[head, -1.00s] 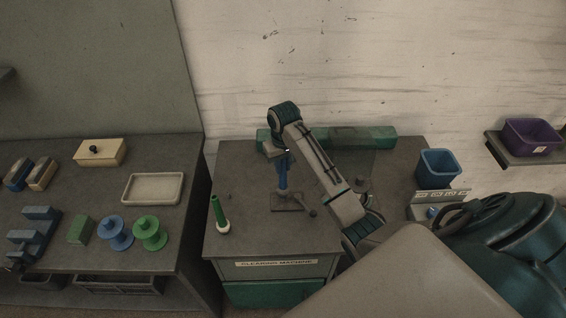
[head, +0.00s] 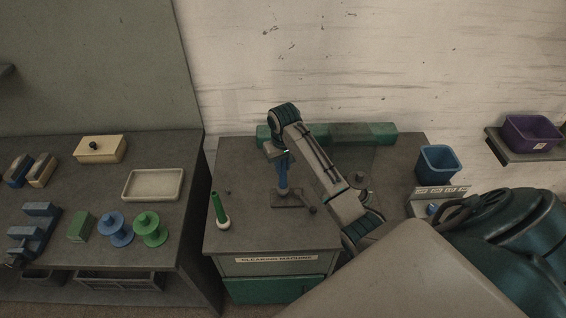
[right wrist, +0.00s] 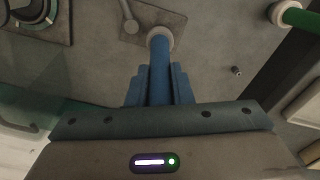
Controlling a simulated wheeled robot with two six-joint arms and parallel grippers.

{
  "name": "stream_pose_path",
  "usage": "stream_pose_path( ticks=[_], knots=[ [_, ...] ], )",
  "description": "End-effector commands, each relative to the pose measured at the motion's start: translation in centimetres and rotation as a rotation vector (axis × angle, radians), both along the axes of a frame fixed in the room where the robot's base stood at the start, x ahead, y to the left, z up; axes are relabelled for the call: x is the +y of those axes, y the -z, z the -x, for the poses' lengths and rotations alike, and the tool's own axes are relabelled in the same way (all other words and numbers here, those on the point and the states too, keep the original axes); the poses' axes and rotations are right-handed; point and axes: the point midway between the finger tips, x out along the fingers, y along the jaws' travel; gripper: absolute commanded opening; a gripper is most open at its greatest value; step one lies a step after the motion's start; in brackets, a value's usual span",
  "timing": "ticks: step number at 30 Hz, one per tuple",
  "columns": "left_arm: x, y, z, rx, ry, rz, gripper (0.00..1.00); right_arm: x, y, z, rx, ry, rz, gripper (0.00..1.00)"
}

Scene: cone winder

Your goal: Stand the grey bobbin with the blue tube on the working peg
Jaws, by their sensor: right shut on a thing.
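My right gripper (head: 281,152) is shut on the blue tube (right wrist: 160,68) of the grey bobbin, which points down from the jaws. In the head view the tube (head: 283,174) looks roughly upright, with its pale grey base (head: 283,190) low over or at the dark square plate (head: 290,204). In the right wrist view the grey base (right wrist: 160,38) shows at the tube's far end, by the plate's edge (right wrist: 110,22). The working peg itself is not visible; I cannot tell whether the bobbin is around it. My left gripper is not in view.
A green tube on a white base (head: 221,210) stands at the machine top's front left. A dark knob (head: 312,210) sits beside the plate. A green block (head: 360,134) lies at the back. A blue bin (head: 438,166) is at the right. The left table (head: 80,190) holds spools and a tray.

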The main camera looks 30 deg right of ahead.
Motion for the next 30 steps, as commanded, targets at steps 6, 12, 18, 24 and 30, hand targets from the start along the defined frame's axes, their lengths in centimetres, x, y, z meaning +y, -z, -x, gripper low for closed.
stream_pose_path(
  ticks=[6,12,18,24,30],
  knots=[
    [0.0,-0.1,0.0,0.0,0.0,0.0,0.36,0.0,0.5,0.0,0.001,0.0,0.0,0.0],
    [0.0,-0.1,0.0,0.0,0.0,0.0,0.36,0.0,0.4,0.0,0.001,0.0,0.0,0.0],
    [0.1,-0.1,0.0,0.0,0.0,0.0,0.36,0.0,0.5,0.0,0.001,0.0,0.0,0.0],
    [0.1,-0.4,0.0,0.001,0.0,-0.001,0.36,0.0,1.1,0.0,0.001,0.0,0.0,0.0],
    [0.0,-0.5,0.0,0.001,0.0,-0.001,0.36,0.0,1.5,0.0,0.0,-0.001,0.0,0.0]
  ],
)
